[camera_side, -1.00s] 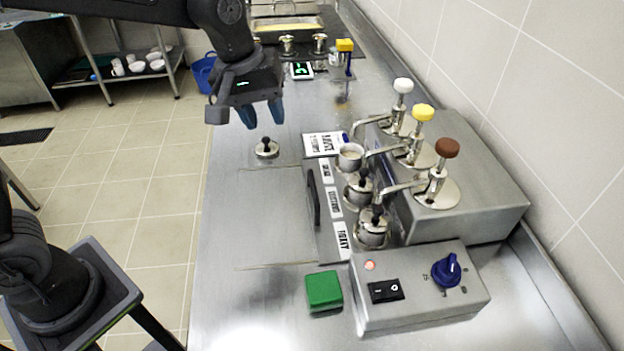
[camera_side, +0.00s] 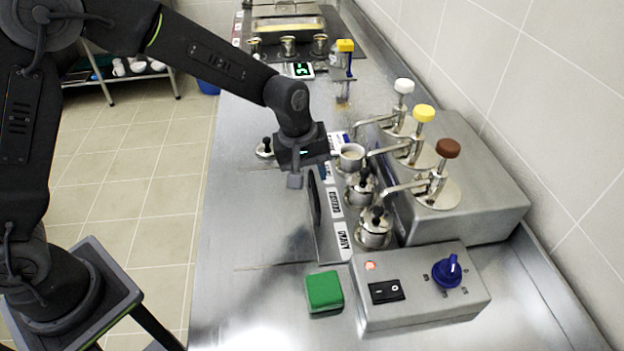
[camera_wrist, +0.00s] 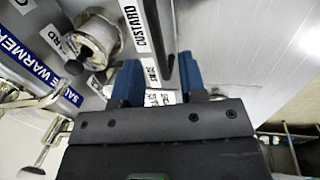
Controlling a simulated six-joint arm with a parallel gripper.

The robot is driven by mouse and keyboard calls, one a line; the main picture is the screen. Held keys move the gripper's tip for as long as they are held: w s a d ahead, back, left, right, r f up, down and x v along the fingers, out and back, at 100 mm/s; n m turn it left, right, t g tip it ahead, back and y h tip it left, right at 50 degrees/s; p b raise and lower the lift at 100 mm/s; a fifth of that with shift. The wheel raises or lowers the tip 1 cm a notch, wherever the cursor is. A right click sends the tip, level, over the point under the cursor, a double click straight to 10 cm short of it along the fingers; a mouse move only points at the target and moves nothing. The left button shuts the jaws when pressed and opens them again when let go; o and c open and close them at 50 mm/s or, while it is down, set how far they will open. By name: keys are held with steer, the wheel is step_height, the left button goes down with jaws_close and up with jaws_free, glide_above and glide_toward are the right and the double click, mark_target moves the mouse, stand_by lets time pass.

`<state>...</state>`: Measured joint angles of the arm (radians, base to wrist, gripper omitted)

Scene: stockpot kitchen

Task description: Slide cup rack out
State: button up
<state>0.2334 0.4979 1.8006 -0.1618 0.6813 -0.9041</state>
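The cup rack (camera_side: 327,230) is a low metal tray with white labels at the front of the steel warmer. It holds an open cup (camera_side: 351,157) at the far end and two lidded cups (camera_side: 361,187) nearer. Its black bar handle (camera_side: 315,205) is on its left side; the far end is hidden by my gripper. In the wrist view the handle (camera_wrist: 159,30) runs up from the gap between my open fingers. My gripper (camera_wrist: 160,78) is at the handle's far end, with blue fingertips low beside it. I cannot tell whether they touch it.
The warmer (camera_side: 470,195) with three pump taps stands behind the rack. A control box (camera_side: 420,290) and a green block (camera_side: 323,291) are at the near end. A loose knobbed lid (camera_side: 265,149) lies left of my gripper.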

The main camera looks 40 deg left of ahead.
steer(key=shift+w+d+f, duration=0.1)
steer(key=shift+f, duration=0.55)
steer(key=shift+w+d+f, duration=0.1)
steer(key=shift+f, duration=0.55)
steer(key=shift+c, duration=0.3)
jaws_close()
